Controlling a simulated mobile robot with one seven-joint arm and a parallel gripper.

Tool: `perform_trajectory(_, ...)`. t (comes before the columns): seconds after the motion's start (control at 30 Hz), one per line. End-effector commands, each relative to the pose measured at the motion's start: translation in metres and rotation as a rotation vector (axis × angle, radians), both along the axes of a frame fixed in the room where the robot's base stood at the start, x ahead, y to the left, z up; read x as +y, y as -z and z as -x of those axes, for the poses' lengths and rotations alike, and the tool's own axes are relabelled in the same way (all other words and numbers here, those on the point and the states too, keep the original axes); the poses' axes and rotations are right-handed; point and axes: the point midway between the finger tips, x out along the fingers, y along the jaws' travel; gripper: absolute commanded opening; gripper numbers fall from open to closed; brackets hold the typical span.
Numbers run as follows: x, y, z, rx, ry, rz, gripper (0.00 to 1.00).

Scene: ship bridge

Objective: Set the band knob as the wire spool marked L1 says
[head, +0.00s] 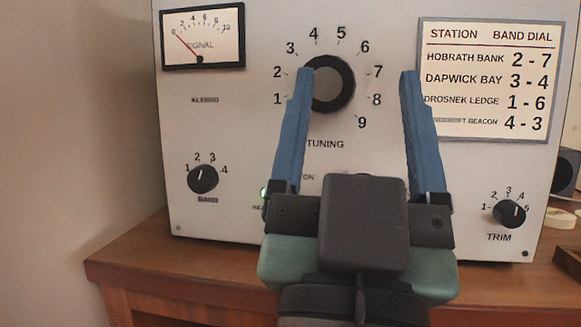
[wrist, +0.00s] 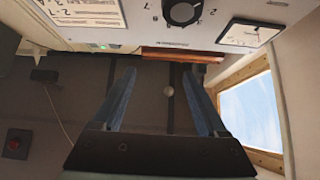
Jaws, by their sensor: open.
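The band knob (head: 203,179) is a small black knob at the lower left of the white radio panel (head: 245,120), with marks 1 to 4 around it. Its white pointer stands near 2, though it is small in the picture. My gripper (head: 356,72) is open and empty, its two blue fingers in front of the panel, right of the band knob. In the wrist view my gripper (wrist: 159,74) also shows nothing between the fingers. No wire spool with a readable L1 mark shows in either view.
The tuning knob (head: 328,84), signal meter (head: 203,38), station card (head: 489,80) and trim knob (head: 509,214) are on the same panel. The radio stands on a wooden desk (head: 135,262). A pale roll-like object (head: 560,218) lies at the right edge.

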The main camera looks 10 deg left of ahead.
Motion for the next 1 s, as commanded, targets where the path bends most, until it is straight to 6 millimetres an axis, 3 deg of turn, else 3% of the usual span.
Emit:
perform_trajectory(0.03, 0.009, -0.009, -0.013, 0.051, -0.013, -0.012, 0.75)
perform_trajectory(0.2, 0.039, 0.006, -0.051, 0.239, -0.034, -0.065, 0.75)
perform_trajectory(0.47, 0.092, 0.043, -0.073, 0.487, -0.034, -0.100, 0.75)
perform_trajectory(0.67, 0.132, 0.068, -0.061, 0.628, -0.017, -0.081, 0.75)
perform_trajectory(1.0, 0.180, 0.091, -0.004, 0.739, 0.003, 0.003, 0.75)
